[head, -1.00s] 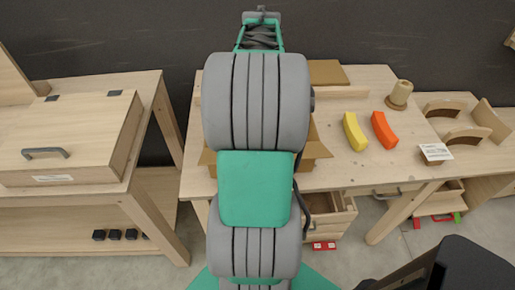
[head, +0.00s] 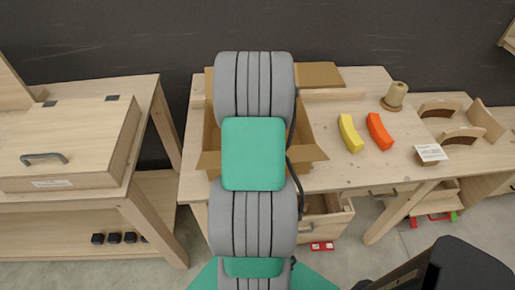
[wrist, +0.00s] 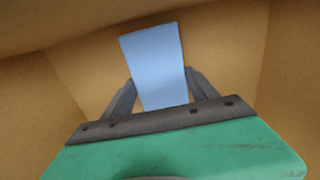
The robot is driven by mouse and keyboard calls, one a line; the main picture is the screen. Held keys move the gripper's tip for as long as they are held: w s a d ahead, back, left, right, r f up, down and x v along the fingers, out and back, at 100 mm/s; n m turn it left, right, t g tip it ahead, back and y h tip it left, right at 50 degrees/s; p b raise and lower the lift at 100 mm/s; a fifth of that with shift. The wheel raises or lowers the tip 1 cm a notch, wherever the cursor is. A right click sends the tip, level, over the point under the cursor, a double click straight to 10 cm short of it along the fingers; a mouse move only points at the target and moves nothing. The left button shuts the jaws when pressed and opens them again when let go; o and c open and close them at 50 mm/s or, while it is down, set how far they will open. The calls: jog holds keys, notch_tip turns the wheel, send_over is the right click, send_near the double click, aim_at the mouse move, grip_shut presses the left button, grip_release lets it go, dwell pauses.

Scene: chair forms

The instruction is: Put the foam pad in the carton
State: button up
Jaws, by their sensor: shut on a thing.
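The foam pad (wrist: 153,62) is a flat light-blue piece, seen in the wrist view. My gripper (wrist: 158,92) is shut on it, one dark finger on each side. Brown cardboard walls of the carton (wrist: 225,50) surround the pad and the fingers in the wrist view. In the head view the open carton (head: 304,148) stands on the middle table with its flaps spread. My arm covers much of it there and hides the gripper and pad. I cannot tell whether the pad touches the carton floor.
A thread spool (head: 396,95) and a small box with a white label (head: 431,153) are farther right. A wooden lidded box (head: 65,145) sits on the left table.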

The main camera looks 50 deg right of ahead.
jog(key=shift+f, duration=0.2)
jog(key=o, duration=1.3)
jog(key=shift+r, duration=0.1)
notch_tip(320, 180, up, 12)
jog(key=shift+r+b, duration=0.15)
jog(key=shift+b, duration=0.2)
